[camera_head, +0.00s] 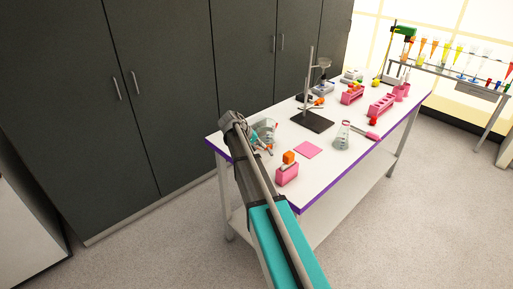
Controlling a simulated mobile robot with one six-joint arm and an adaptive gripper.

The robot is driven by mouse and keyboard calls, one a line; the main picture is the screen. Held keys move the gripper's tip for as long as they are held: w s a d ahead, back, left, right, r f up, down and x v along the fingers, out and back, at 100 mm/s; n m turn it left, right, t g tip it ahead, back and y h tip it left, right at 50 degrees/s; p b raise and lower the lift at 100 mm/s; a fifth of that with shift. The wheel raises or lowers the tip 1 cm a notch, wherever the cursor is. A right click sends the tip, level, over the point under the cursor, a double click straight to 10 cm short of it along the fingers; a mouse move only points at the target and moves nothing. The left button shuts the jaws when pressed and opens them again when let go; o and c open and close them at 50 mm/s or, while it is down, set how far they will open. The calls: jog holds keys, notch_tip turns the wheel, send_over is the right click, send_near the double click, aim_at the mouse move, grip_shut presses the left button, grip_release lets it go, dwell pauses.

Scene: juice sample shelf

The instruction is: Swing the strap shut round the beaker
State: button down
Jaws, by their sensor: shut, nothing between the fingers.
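A clear glass beaker (268,126) stands near the left end of the white table, just right of the end of my arm. My gripper (265,149) is low beside the near side of the beaker, partly hidden by my own arm. It looks shut and holds nothing. I cannot tell whether it touches the beaker. The strap is too small or too hidden to make out, so I cannot tell how it sits round the beaker.
A pink block with an orange top (287,173) stands at the near edge. A pink square (307,150) lies flat beside it. A conical flask (343,138) and a dark stand base (312,122) are further right. Pink racks (381,105) stand behind. Dark cabinets (165,90) line the left.

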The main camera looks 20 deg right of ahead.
jog(key=shift+b+x, duration=0.9)
jog(key=shift+x, duration=0.65)
jog(key=shift+a, duration=0.1)
